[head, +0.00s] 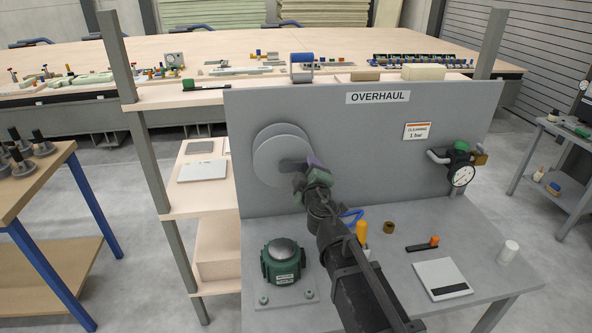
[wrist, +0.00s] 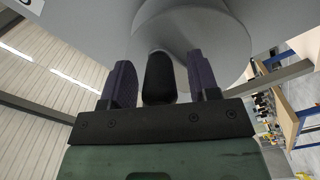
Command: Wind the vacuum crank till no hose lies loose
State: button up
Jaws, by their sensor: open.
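A round grey reel (head: 268,160) is mounted on the upright grey panel below and left of the OVERHAUL sign; it also shows in the wrist view (wrist: 196,32). A dark crank handle (head: 291,165) sticks out in front of the reel. My gripper (head: 308,167) is at the handle. In the wrist view the black handle (wrist: 160,80) stands between my two purple-grey fingers (wrist: 162,90). The fingers are open, with a gap on each side of the handle. My arm covers part of the panel and bench. I cannot make out any loose hose.
The bench top (head: 395,285) in front of the panel carries a green round unit (head: 283,262), a yellow-handled tool (head: 362,233), a white scale-like plate (head: 442,279) and a white cylinder (head: 508,251). A pressure gauge (head: 461,175) sits on the panel's right. A wooden table (head: 35,180) stands left.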

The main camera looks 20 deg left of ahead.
jog(key=c, duration=0.9)
jog(key=shift+f+b, duration=0.6)
jog(key=shift+s+a+f+b, duration=0.15)
jog(key=shift+a+f+b, duration=0.05)
jog(key=shift+f+b, duration=0.4)
jog(key=shift+s+a+f+b, duration=0.15)
jog(key=shift+a+f+b, duration=0.15)
jog(key=shift+f+b, duration=0.2)
